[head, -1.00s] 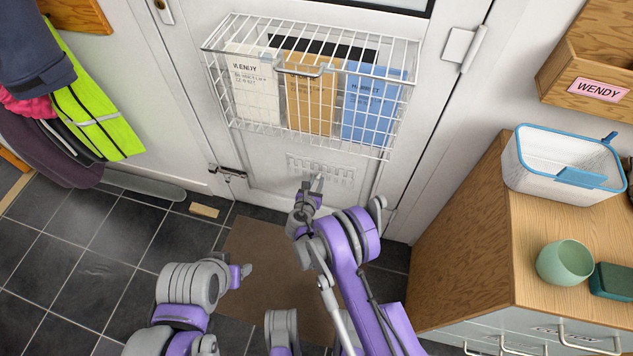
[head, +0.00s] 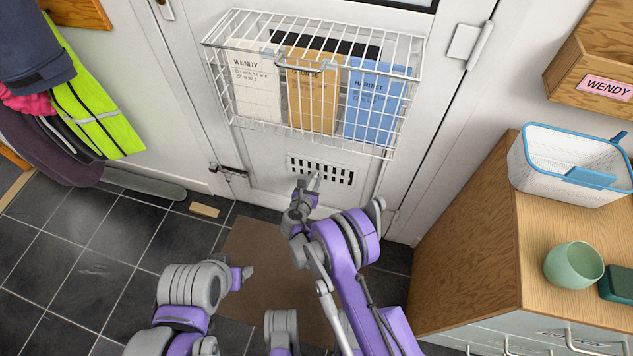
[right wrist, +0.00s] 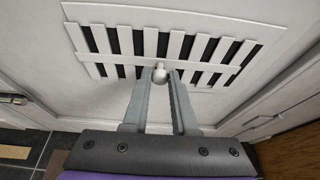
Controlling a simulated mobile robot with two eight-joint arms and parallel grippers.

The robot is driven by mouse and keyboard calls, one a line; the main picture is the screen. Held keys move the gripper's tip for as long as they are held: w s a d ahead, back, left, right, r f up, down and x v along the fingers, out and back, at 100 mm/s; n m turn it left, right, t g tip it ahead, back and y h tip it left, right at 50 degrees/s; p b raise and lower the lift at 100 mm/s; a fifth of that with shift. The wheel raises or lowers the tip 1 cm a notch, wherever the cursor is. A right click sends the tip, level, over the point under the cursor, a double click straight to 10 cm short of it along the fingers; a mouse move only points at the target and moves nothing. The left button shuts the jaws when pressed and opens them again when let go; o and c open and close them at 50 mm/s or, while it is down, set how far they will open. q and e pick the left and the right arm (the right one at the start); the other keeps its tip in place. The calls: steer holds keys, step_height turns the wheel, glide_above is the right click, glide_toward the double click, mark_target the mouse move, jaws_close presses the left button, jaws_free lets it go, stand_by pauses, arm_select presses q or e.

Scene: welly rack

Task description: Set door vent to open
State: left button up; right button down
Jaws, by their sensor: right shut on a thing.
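The door vent (head: 336,174) is a white slotted plate low on the white door, below the wire basket. Dark gaps show between its slats in the head view, and in the right wrist view the vent (right wrist: 203,49) shows dark openings beside white slats. A small round white knob (right wrist: 159,74) sits at the vent's lower middle. My right gripper (right wrist: 160,77) is shut on this knob, with its fingertips at either side of it. In the head view the right gripper (head: 314,184) reaches the vent's lower edge. My left gripper (head: 246,273) is low, away from the door; its jaws are unclear.
The wire basket (head: 320,139) holding several envelopes hangs above the vent. A bolt (head: 228,171) is on the door's left edge. A wooden wedge (head: 204,210) lies on the floor. A wooden cabinet (head: 470,235) stands to the right.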

steer(key=c, duration=0.7)
jaws_free()
steer(key=shift+a, duration=0.25)
steer(key=p+v, duration=0.1)
steer(key=v, duration=1)
steer(key=shift+w+d+r, duration=0.1)
steer(key=shift+w, duration=0.05)
